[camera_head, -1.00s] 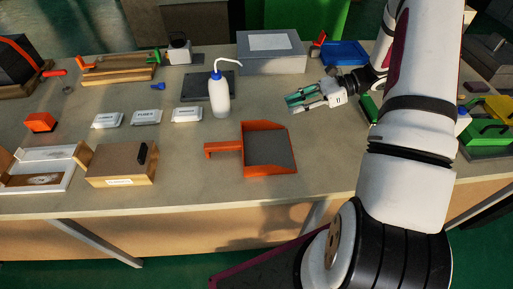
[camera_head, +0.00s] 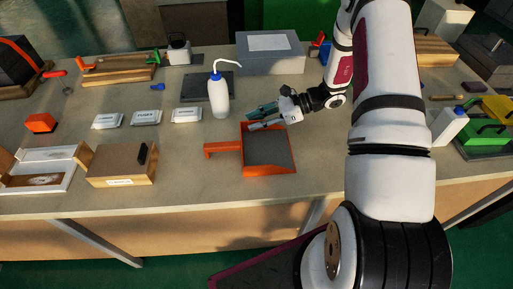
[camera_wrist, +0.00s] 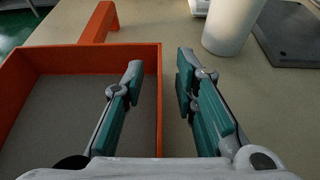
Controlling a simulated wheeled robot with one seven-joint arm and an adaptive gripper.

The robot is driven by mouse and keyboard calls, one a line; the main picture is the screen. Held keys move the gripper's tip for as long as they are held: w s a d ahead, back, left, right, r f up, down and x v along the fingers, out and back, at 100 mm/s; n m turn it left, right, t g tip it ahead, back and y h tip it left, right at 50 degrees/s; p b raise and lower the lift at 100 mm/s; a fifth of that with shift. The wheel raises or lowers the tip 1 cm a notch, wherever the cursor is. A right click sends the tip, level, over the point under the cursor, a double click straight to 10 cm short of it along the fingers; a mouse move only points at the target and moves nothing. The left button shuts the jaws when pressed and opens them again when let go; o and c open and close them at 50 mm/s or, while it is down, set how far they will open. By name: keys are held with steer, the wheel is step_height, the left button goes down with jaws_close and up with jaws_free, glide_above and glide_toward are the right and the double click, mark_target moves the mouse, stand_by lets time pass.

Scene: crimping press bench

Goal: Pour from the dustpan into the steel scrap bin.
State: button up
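The orange dustpan (camera_head: 268,171) lies on the bench with its handle (camera_head: 222,149) pointing left and a dark grey inside. No loose contents can be made out in it. My gripper (camera_head: 250,118) is open and empty at the dustpan's far edge. In the wrist view, its teal-padded fingers (camera_wrist: 160,75) are spread to either side of the line of one dustpan wall (camera_wrist: 158,105); I cannot tell how high above it they are. The handle shows at the top left of the wrist view (camera_wrist: 100,20). I cannot identify a steel scrap bin for certain.
A white wash bottle (camera_head: 219,96) stands close behind the dustpan, left of my gripper. A grey box (camera_head: 270,60) stands at the back. White packets (camera_head: 146,117) and a wooden box (camera_head: 122,166) are to the left. The bench front around the dustpan is clear.

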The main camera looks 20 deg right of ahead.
steer(key=shift+w+a+f, duration=0.1)
steer(key=shift+a+f, duration=0.1)
steer(key=shift+a, duration=0.25)
jaws_close()
steer(key=shift+r, duration=0.1)
